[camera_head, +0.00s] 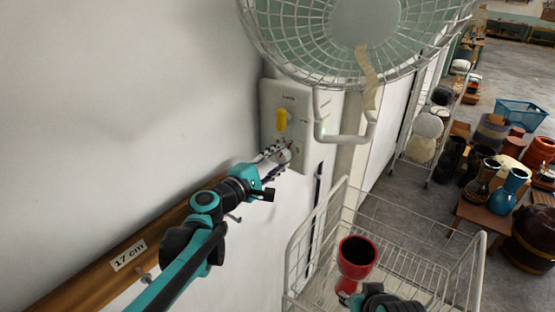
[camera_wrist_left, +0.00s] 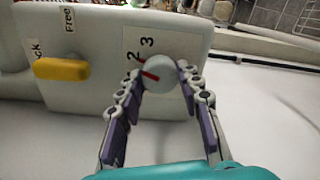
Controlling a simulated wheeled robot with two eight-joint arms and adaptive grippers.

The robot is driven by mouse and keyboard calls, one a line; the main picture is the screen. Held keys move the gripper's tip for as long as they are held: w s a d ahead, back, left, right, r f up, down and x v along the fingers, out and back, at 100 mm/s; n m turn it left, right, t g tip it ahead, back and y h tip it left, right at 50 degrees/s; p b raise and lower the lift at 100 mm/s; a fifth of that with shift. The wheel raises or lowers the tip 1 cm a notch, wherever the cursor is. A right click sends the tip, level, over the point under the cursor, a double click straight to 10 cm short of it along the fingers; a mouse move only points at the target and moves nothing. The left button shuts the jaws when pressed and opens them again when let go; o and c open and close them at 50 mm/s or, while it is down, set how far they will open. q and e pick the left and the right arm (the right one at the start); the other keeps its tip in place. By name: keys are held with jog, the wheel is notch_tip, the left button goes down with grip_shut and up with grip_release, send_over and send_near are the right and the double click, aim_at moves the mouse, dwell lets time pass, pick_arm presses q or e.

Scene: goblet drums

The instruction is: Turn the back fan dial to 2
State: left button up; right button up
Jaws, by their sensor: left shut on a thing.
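The fan (camera_head: 350,70) is mounted on the wall, with a pale control box (camera_head: 293,105) below it. The round pale dial (camera_wrist_left: 160,74) is on the box. Its red mark points left in the left wrist view, a little below the printed 2; the 3 is above. My left gripper (camera_head: 282,155) is at the box's lower part. In the left wrist view its fingers (camera_wrist_left: 158,92) are shut on the dial, one on each side. In the head view they hide most of the dial. My right gripper (camera_head: 372,300) is at the bottom edge, partly cut off, beside a red goblet drum (camera_head: 357,255).
A yellow switch (camera_head: 282,119), also in the left wrist view (camera_wrist_left: 62,69), sits beside the dial. A white wire basket (camera_head: 300,245) stands below the fan. A wooden rail (camera_head: 90,275) runs along the wall. Several drums and a blue crate (camera_head: 521,113) are at the right.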

pick_arm(q)
jog(key=o, duration=1.2)
jog(key=shift+c, duration=0.2)
jog(key=shift+s, duration=0.1)
jog(key=v, duration=1.2)
jog(key=shift+f, duration=0.1)
